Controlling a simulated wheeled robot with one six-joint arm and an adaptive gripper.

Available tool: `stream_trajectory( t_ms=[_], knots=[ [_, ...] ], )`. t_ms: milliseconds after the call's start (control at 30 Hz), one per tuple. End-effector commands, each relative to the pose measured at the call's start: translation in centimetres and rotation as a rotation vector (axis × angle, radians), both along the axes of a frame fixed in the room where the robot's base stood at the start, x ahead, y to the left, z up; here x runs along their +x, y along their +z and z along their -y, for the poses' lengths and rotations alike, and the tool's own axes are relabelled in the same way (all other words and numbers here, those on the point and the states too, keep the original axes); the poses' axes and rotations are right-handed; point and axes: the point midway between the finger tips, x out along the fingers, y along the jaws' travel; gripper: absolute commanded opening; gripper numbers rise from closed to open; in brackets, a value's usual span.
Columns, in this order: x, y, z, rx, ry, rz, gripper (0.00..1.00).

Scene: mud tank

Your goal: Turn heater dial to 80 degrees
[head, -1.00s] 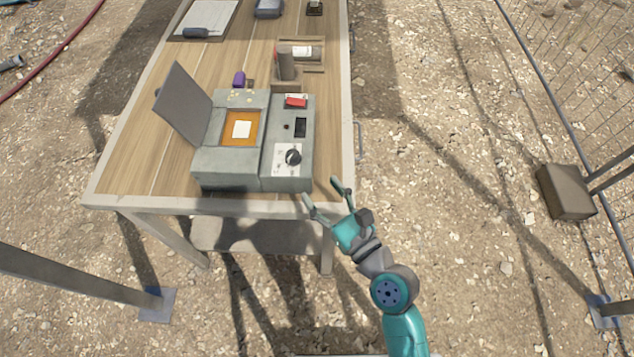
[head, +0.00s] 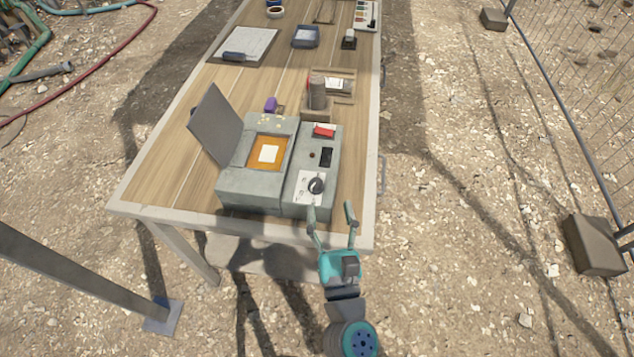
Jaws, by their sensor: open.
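The heater (head: 255,192) is a grey box near the front edge of the wooden table, with its dark lid (head: 215,124) raised at the left. The round black heater dial (head: 316,186) sits on a white marked plate at the front of the right-hand panel. The dial's markings are too small to read. My gripper (head: 331,211) is open and empty at the table's front edge. Its left finger appears just below the dial in the picture, and its right finger is to the right of the heater. I cannot tell whether the left finger touches the panel.
A red switch (head: 324,131) and a dark display (head: 326,157) sit behind the dial. The wooden table (head: 166,181) also holds a purple item (head: 271,104), a grey cylinder (head: 317,94) in a wooden holder and a clipboard (head: 248,46). A brown block (head: 594,245) lies on the ground at right.

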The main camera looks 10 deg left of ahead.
Motion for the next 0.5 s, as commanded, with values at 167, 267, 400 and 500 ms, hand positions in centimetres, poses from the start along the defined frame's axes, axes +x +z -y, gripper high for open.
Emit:
stream_trajectory(
  t_ms=[167,267,400,500],
  knots=[
    [-0.5,-3.2,-1.3,-0.056,-0.034,-0.137,0.61],
    [-0.6,-4.1,-1.6,-0.078,-0.04,-0.173,0.61],
    [0.0,-4.3,-1.8,-0.083,-0.042,-0.184,0.61],
    [1.3,-4.3,-2.0,-0.083,-0.043,-0.183,0.61]
  ],
)
